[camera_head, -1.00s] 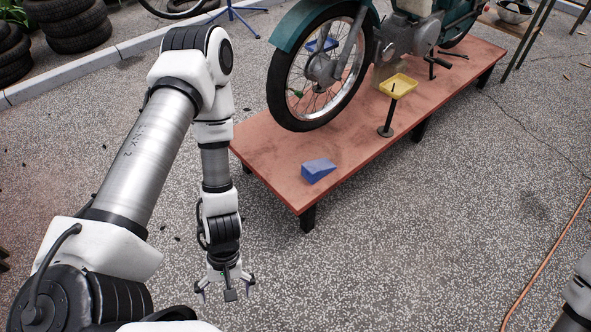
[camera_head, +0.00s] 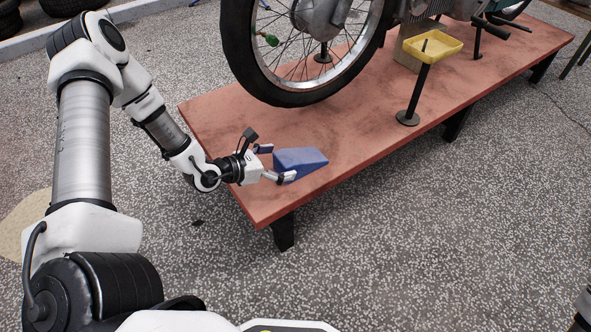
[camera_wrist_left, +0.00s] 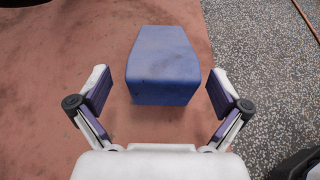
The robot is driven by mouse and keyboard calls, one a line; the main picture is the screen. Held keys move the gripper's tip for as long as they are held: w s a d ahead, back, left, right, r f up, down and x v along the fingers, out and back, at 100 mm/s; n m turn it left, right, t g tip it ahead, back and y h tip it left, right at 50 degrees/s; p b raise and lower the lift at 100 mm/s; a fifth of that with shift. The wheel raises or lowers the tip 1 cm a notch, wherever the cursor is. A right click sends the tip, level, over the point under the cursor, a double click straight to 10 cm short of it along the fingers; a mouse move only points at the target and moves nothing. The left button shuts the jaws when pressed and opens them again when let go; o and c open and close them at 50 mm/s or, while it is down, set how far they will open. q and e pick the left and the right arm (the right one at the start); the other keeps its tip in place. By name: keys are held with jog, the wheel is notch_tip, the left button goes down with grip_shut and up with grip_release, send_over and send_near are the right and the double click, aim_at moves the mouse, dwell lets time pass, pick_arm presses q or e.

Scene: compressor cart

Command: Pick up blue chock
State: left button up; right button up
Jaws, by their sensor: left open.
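The blue chock (camera_head: 300,161) is a wedge lying on the reddish platform (camera_head: 355,135), near its front left end. In the left wrist view the chock (camera_wrist_left: 163,65) sits ahead of the gripper, centred between the fingers. My left gripper (camera_head: 277,163) is low over the platform at the chock's left end. In the wrist view its two fingers (camera_wrist_left: 158,92) are spread wide, one on each side of the chock's near end, with gaps on both sides. The gripper is open and empty. My right gripper is out of view.
A motorcycle wheel (camera_head: 304,93) stands on the platform behind the chock. A yellow tray on a stand (camera_head: 433,47) is farther right. The platform's front edge is close to the chock, with speckled ground (camera_head: 420,250) beyond it.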

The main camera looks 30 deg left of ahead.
aim_at(302, 158)
pick_arm(q)
jog(key=b+x, duration=0.1)
jog(key=x, duration=0.2)
jog(key=shift+s+d+f, duration=0.1)
jog(key=shift+s+f, duration=0.05)
jog(key=shift+f, duration=0.05)
jog(key=shift+r, duration=0.2)
jog(key=c, duration=1.6)
